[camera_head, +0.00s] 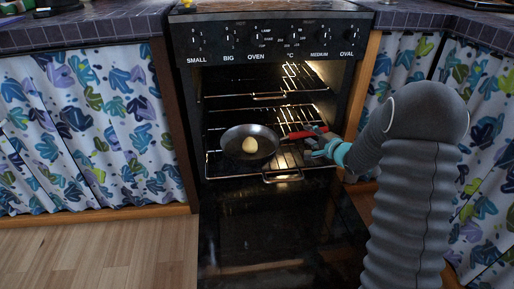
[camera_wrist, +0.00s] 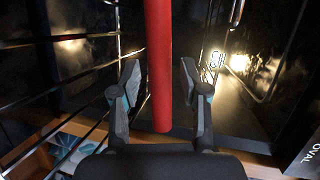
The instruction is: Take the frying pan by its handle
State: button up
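The frying pan (camera_head: 236,152) is dark and round and sits on the lower oven rack. A pale, egg-like item (camera_head: 250,145) lies in it. Its red handle (camera_head: 307,133) points right in the head view, toward my gripper (camera_head: 323,146). In the wrist view the red handle (camera_wrist: 158,70) runs down from the top, between the two fingers of my gripper (camera_wrist: 159,82). Gaps show on both sides of the handle, so the fingers are open and apart from it. The pan's bowl is out of the wrist view.
The oven (camera_head: 270,40) is open, with its dark door (camera_head: 262,235) lowered in front. An upper rack (camera_head: 225,93) spans above the pan. Oven side walls and rack wires lie close around my gripper. Patterned curtains (camera_head: 85,130) hang at left. Wooden floor (camera_head: 95,250) is clear at lower left.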

grip_shut()
jog(key=shift+r, duration=0.1)
jog(key=shift+r, duration=0.1)
